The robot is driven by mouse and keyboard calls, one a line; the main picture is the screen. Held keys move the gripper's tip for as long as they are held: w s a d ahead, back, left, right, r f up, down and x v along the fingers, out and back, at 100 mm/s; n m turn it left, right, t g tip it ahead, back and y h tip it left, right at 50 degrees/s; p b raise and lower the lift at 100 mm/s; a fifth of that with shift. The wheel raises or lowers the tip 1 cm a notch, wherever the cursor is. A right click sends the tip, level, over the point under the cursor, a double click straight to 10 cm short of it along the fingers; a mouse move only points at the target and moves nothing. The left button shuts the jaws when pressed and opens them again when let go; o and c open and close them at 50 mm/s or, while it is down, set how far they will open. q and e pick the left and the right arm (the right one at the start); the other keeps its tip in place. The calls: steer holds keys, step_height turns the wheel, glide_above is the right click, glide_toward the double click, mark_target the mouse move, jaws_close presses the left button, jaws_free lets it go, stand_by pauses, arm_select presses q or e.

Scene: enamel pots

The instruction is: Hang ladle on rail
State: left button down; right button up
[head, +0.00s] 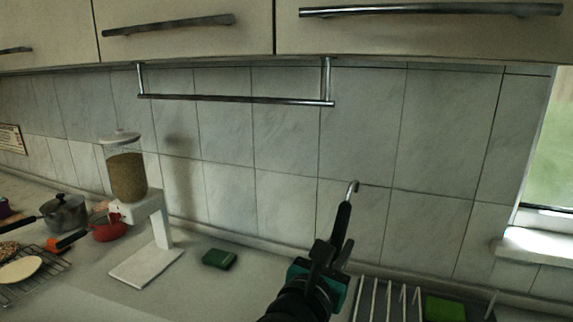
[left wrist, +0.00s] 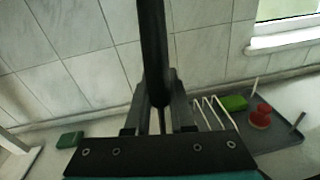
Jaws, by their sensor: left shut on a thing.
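The ladle (head: 342,217) has a black handle and a shiny hooked end that points up. My left gripper (head: 332,246) is shut on its handle and holds it tilted above the counter, in front of the tiled wall. In the left wrist view the dark handle (left wrist: 151,50) runs up between the fingers (left wrist: 157,110); the ladle's bowl is not visible. The metal rail (head: 235,100) hangs under the wall cupboards, up and to the left of the hook and clear of it. I see no right gripper.
A grain dispenser (head: 127,175) stands on a white stand at left. A green sponge (head: 219,259) lies on the counter. A dish rack (head: 385,300) is right of my gripper. The wall below the rail is clear.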

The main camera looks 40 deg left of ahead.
arm_select(q)
steer(key=a+r+n+t+y+p, duration=0.1)
steer(key=a+r+n+y+p, duration=0.1)
steer(key=a+r, duration=0.3)
steer(key=a+r+n+t+y+p, duration=0.2)
steer(key=a+r+y+p, duration=0.2)
steer(key=r, duration=0.6)
steer(key=shift+s+a+r+n+y, duration=0.15)
steer(key=shift+a+n+y, duration=0.25)
steer(key=shift+a+y, duration=0.25)
arm_select(e)
step_height(320, 180, up, 7)
steer(key=shift+s, duration=0.2)
steer(key=shift+r, duration=0.2)
